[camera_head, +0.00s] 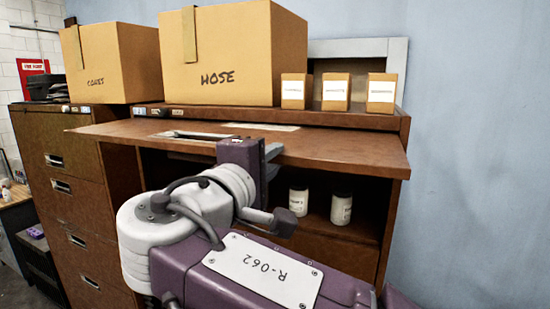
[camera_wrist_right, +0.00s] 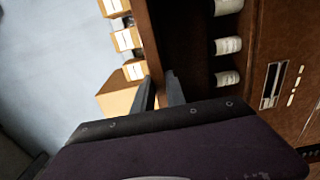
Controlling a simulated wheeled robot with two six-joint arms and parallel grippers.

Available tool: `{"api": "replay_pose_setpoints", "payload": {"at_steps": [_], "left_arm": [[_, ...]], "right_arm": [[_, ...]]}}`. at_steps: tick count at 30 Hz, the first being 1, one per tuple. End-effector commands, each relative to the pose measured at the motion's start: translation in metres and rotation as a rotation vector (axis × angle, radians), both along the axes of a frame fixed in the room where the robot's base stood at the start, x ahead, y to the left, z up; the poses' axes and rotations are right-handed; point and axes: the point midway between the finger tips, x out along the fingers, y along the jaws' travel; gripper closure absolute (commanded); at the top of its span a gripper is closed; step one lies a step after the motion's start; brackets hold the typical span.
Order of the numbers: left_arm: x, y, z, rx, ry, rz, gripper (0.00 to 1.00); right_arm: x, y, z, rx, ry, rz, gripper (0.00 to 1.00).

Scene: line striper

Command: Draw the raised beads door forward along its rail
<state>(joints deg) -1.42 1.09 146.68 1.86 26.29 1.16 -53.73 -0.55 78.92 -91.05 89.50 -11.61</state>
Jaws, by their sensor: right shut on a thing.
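The beads door is a brown wooden panel (camera_head: 345,147) that lies raised and level, jutting out over the open compartment of the cabinet. In the right wrist view its edge (camera_wrist_right: 146,40) runs down between the fingers. My right gripper (camera_head: 270,155) is at the front edge of the door, near its middle. In the right wrist view the gripper (camera_wrist_right: 161,90) has one finger on each side of the panel and is shut on it. My own wrist hides part of the door edge in the head view. My left gripper is not in view.
White jars (camera_head: 341,208) stand in the compartment below the door. Large boxes (camera_head: 235,60) marked HOSE and CONES (camera_head: 110,65) and several small boxes (camera_head: 336,92) stand on top. Drawers (camera_head: 70,190) are at the left. A blue wall (camera_head: 480,130) is at the right.

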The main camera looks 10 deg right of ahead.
Motion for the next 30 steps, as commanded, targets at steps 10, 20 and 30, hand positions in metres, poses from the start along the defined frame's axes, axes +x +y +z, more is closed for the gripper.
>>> {"api": "replay_pose_setpoints", "payload": {"at_steps": [10, 20, 30], "left_arm": [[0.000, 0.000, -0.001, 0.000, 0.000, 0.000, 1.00], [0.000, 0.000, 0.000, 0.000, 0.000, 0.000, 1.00], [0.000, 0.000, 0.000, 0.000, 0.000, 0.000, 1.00]], "right_arm": [[-0.024, 0.019, -0.002, 0.002, 0.005, 0.003, 1.00], [-0.043, 0.031, -0.001, 0.002, 0.003, 0.001, 1.00], [-0.043, 0.031, -0.001, 0.002, 0.004, 0.000, 0.58]]}}
